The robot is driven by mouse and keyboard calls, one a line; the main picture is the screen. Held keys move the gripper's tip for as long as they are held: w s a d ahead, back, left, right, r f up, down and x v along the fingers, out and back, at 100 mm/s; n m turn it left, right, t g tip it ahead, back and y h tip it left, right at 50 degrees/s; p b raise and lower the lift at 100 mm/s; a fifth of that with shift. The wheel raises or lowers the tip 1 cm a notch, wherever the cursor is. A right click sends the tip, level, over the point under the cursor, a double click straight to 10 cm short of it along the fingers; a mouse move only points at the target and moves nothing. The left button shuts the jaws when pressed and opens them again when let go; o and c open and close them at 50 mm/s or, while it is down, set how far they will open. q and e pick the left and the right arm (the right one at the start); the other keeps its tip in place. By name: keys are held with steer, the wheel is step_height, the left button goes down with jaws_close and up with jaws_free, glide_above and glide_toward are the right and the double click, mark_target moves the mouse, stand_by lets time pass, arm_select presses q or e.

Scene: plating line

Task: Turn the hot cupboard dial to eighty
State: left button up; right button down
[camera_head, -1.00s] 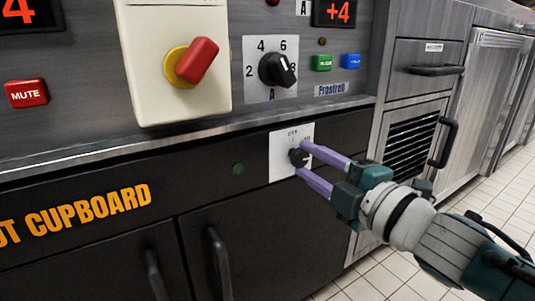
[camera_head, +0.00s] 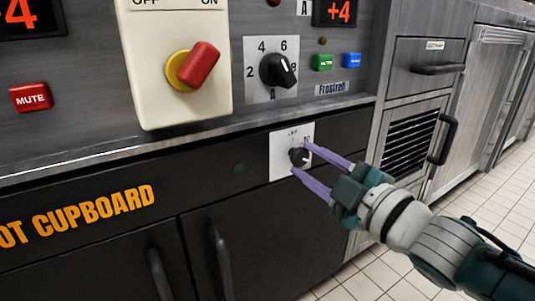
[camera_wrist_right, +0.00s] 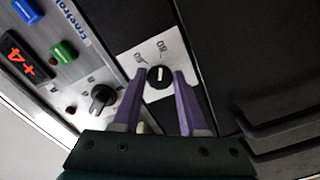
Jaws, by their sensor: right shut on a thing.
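The hot cupboard dial (camera_head: 299,157) is a small black round knob on a white plate (camera_head: 280,158) in the dark cupboard front. The plate has small print around the knob, with "OFF" at the top. My right gripper (camera_head: 301,157) reaches in from the right, its purple fingers on either side of the knob and shut on it. In the right wrist view the knob (camera_wrist_right: 160,77) sits between the fingertips with a white pointer line on it. The exact setting is too small to read. My left gripper is not in view.
Above, past a metal ledge, are a black 2-4-6 dial (camera_head: 277,69), a red switch (camera_head: 198,64) on a cream box, and green and blue buttons (camera_head: 322,62). Cupboard handles (camera_head: 220,262) stick out below.

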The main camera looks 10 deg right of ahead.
steer(key=shift+c, duration=2.4)
jaws_free()
steer(key=p+v, duration=0.4)
steer(key=v, duration=0.6)
